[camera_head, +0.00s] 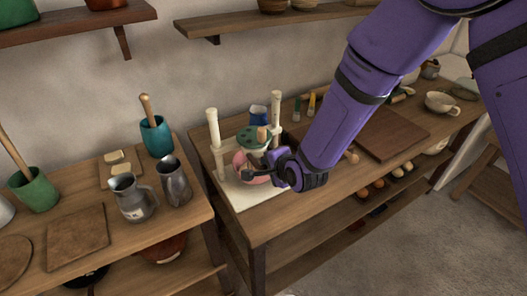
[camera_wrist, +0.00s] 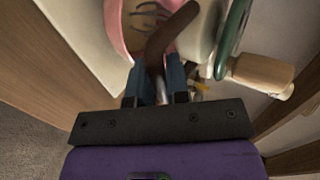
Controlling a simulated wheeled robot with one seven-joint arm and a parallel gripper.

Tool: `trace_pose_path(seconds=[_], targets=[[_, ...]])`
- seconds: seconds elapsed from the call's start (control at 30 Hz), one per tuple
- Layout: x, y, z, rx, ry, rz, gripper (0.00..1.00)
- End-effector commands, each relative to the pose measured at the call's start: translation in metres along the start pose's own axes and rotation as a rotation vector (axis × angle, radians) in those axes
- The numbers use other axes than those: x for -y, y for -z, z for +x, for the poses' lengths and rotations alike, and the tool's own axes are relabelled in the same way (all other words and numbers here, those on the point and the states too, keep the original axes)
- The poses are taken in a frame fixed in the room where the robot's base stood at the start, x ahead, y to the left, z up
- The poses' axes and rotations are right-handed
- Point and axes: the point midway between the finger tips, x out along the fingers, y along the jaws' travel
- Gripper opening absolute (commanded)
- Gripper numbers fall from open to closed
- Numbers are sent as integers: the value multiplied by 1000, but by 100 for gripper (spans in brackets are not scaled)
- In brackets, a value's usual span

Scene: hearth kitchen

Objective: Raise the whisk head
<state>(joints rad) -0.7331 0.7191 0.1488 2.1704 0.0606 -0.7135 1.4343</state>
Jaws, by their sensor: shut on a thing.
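The whisk stand has two cream posts (camera_head: 215,140) on a pale base. Between them sits the green whisk head (camera_head: 252,139), over a pink bowl (camera_head: 240,163). The bowl also shows in the wrist view (camera_wrist: 118,28), with thin whisk wires inside it. A brown curved lever (camera_wrist: 172,32) crosses in front of the bowl. My gripper (camera_wrist: 155,78) is shut on this lever, whose lower end lies between the blue fingers. In the head view my gripper (camera_head: 275,170) is at the front right of the stand and partly hides the bowl.
A green wheel with a wooden crank handle (camera_wrist: 262,72) is close to the right of my fingers. A cutting board (camera_head: 392,133) lies right of my arm. Metal jugs (camera_head: 133,200) stand on the left table, across a gap.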

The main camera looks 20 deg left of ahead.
Motion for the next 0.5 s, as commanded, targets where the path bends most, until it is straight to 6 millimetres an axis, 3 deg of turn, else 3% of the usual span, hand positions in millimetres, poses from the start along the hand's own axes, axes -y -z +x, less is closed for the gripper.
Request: trace_pose_path(seconds=[0.5], targets=[[19,1,-13,-2,2,-1,0]])
